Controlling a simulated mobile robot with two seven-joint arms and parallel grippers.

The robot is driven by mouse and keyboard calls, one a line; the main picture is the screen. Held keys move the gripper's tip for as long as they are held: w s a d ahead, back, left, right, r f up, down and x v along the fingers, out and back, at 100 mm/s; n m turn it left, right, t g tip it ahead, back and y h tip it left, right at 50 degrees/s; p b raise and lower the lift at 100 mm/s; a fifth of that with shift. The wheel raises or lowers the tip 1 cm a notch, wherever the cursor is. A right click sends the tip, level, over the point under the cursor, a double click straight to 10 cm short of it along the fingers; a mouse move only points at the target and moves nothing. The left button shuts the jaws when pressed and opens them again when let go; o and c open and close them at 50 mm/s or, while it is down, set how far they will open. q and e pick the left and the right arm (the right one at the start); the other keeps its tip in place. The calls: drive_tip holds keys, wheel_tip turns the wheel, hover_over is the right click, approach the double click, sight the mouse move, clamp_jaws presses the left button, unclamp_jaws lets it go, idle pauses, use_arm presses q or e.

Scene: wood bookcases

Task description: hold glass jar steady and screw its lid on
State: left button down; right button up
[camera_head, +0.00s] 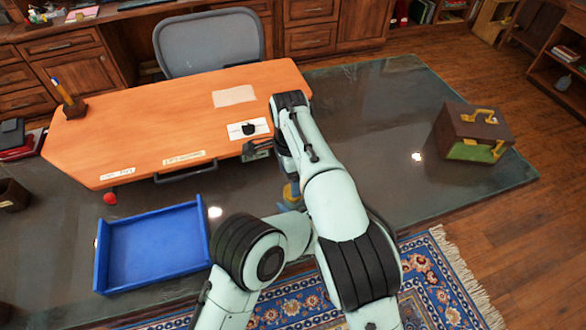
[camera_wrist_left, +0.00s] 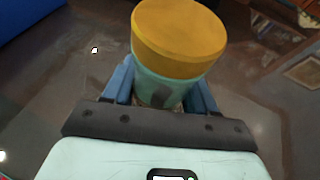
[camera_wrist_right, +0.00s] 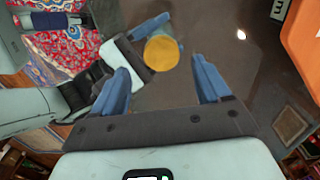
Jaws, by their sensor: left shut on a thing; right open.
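The glass jar (camera_wrist_left: 160,90) is pale teal and shows in the left wrist view with its yellow lid (camera_wrist_left: 180,38) sitting on top. My left gripper (camera_wrist_left: 164,82) is shut on the jar's body, one blue finger on each side. In the head view the yellow lid (camera_head: 291,191) shows small, partly behind my right arm. My right gripper (camera_wrist_right: 160,64) is open and empty. In its wrist view the lid (camera_wrist_right: 162,52) appears between its fingertips, farther off and apart from them. How tightly the lid sits cannot be told.
A blue tray (camera_head: 152,290) lies at the left beside a red ball (camera_head: 110,198). An orange desktop (camera_head: 150,110) with papers and a pen holder (camera_head: 74,108) lies behind. A brown and green case (camera_head: 474,130) stands at the right. Dark tabletop (camera_head: 385,110) is bare between.

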sight(293, 205)
drive_tip(key=n, duration=0.4)
drive_tip(key=shift+r+n, duration=0.2)
drive_tip(key=shift+n, duration=0.1)
drive_tip(key=n, duration=0.6)
drive_tip(key=shift+w+d+r+n, duration=0.1)
drive_tip(key=shift+r+n, duration=0.15)
drive_tip(key=shift+n, duration=0.15)
drive_tip(key=n, duration=0.4)
drive_tip(key=shift+d+r, duration=0.1)
drive_tip(key=shift+r, duration=0.1)
drive_tip(key=n, duration=0.6)
drive_tip(key=shift+r+n, duration=0.2)
drive_tip(key=shift+n, duration=0.1)
drive_tip(key=shift+f, duration=0.1)
drive_tip(key=shift+f, duration=3.9)
